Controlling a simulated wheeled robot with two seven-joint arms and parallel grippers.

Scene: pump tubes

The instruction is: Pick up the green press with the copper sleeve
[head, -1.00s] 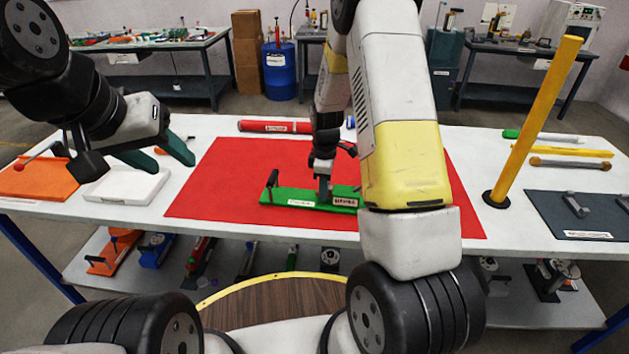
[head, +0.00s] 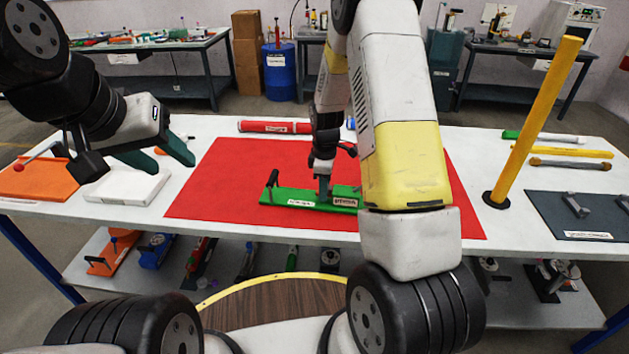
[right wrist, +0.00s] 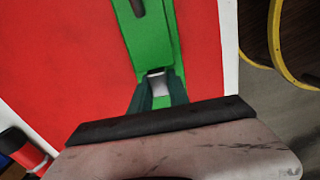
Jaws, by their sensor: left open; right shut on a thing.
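The green press (head: 292,197) lies on the red mat (head: 215,180) near the front of the table. It has a dark upright handle at its left end and white labels on its front side. My right gripper (head: 325,195) reaches down onto it and is shut on it. In the right wrist view, the fingers (right wrist: 160,92) close around a small silvery part of the green press (right wrist: 150,45). No copper sleeve can be made out; the fingers and my arm hide part of the press. My left gripper (head: 165,155) is open and empty above the white tray (head: 127,187).
An orange base (head: 38,182) with a red-knobbed lever is at the far left. A red tube (head: 270,127) lies behind the mat. A yellow post (head: 535,115) stands right of my right arm, near a dark board (head: 570,215). The mat's left part is clear.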

